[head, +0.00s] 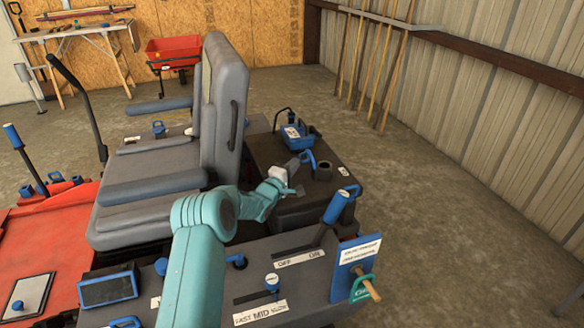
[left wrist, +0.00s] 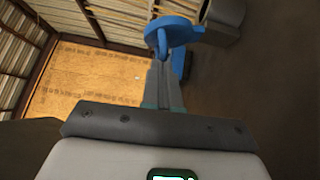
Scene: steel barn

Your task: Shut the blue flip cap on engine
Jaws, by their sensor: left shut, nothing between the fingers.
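The blue flip cap (head: 308,158) stands open, tilted up beside the dark round filler neck (head: 323,171) on the engine deck (head: 262,150) behind the seat. In the left wrist view the cap (left wrist: 182,34) shows its round disc and a small loop, and the grey neck (left wrist: 222,16) lies to its right. My left gripper (head: 293,164) is just left of the cap in the head view. Its fingers (left wrist: 162,62) are shut and empty, with the tips overlapping the cap's loop in the wrist view. I cannot tell whether they touch. My right gripper is not in view.
A blue box with a handle (head: 295,135) sits on the deck behind the cap. The grey seat back (head: 224,110) rises to the left. A control panel with a blue-gripped lever (head: 337,207) is in front. Concrete floor to the right is clear.

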